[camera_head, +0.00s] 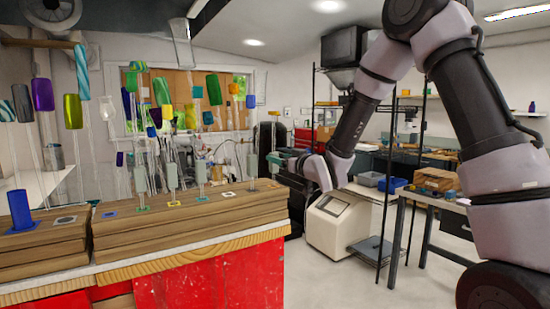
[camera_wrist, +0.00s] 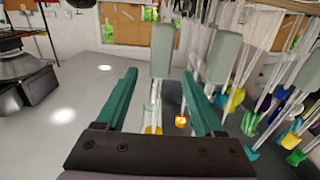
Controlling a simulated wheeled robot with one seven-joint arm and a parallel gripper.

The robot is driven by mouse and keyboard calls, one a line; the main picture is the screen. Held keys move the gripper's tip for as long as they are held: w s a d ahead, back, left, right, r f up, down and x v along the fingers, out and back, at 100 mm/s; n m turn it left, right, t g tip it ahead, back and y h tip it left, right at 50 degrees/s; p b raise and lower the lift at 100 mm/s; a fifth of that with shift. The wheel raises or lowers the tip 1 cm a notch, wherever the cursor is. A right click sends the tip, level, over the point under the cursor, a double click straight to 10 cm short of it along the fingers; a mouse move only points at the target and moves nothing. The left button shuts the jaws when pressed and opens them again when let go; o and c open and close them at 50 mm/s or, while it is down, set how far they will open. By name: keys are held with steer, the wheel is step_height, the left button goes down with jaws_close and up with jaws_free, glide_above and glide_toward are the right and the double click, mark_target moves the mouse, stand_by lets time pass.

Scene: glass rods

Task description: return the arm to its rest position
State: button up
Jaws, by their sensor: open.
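My gripper (camera_head: 274,160) is at the end of my arm, just right of the right-hand end of the wooden rack. In the wrist view my gripper (camera_wrist: 160,74) has its two green fingers spread wide. A glass rod with a grey-green sleeve (camera_head: 252,166) stands upright near the rack's right end, close to the fingertips. In the wrist view a grey-green sleeve (camera_wrist: 162,50) shows between and beyond the fingertips, with a clear rod below it in the picture. I cannot tell whether it lies within the jaws or past them. Nothing is visibly gripped.
Several glass rods with coloured sleeves, such as a yellow-green one (camera_head: 73,111), crowd the wooden blocks (camera_head: 190,222) on the red-fronted bench (camera_head: 210,278). A black-framed shelf (camera_head: 402,230) and a beige machine (camera_head: 335,226) stand at right.

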steer(key=s+d+r+m+g+h, duration=0.1)
steer(key=s+d+r+m+h, duration=0.15)
steer(key=s+d, duration=0.4)
steer(key=s+d+r+m+g+h, duration=0.1)
steer(key=s+d+r+m+h, duration=0.15)
steer(key=d, duration=0.65)
steer(key=s+d+r+m+g+h, duration=0.1)
steer(key=s+d+r+m+h, duration=0.15)
steer(key=s+d, duration=0.35)
steer(key=s+d+m+g, duration=0.1)
steer(key=s+d+g, duration=0.1)
steer(key=s, duration=0.7)
steer(key=s+d+m+g, duration=0.2)
steer(key=s+d+g, duration=0.1)
steer(key=s, duration=0.6)
steer(key=shift+d, duration=0.35)
steer(key=shift+w+a, duration=0.1)
